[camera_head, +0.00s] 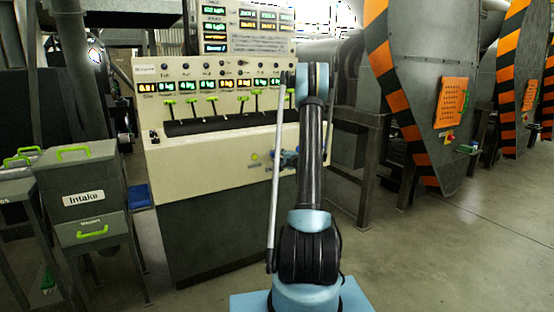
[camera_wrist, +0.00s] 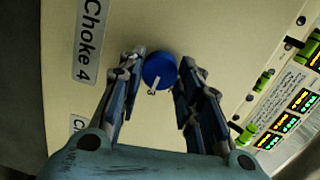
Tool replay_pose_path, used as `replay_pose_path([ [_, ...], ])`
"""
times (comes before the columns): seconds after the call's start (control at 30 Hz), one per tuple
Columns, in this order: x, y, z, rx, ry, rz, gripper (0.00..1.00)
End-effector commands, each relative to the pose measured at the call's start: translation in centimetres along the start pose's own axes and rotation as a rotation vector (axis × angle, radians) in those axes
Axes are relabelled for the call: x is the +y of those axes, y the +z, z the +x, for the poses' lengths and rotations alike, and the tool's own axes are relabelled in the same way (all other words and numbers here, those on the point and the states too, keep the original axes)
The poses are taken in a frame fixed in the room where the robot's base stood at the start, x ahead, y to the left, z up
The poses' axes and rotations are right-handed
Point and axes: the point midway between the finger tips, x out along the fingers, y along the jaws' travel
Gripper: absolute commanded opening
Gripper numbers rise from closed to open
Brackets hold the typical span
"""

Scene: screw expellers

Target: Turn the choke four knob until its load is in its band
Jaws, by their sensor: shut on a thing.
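The choke four knob is a round blue knob (camera_wrist: 158,66) with a pale pointer mark on its lower edge. It sits on the cream panel beside the "Choke 4" label (camera_wrist: 89,40) in the wrist view. My gripper (camera_wrist: 162,72) is shut on the knob, with one finger on each side of it. In the head view my gripper (camera_head: 287,158) is at the front panel of the console (camera_head: 215,158), largely hidden behind my arm. A row of lit displays (camera_head: 199,86) runs across the console top; their digits are too small to read surely.
Green levers (camera_head: 212,103) stand along the console below the displays. A grey "Intake" bin (camera_head: 82,172) stands at the left. Orange-and-black striped machine housings (camera_head: 420,80) stand at the right. The floor (camera_head: 450,240) at the right front is clear.

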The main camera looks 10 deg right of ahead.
Motion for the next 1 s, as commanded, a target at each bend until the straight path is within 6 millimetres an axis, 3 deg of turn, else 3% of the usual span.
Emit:
replay_pose_path([
  [0.73,0.16,0.17,-0.06,0.003,0.011,-0.094,0.09],
  [0.77,0.16,0.16,-0.06,0.003,0.011,-0.094,0.39],
  [0.8,0.15,0.15,-0.06,0.003,0.011,-0.094,0.48],
  [0.83,0.14,0.14,-0.06,0.003,0.011,-0.094,0.53],
  [1.0,0.08,0.11,-0.05,0.004,0.01,-0.093,0.53],
])
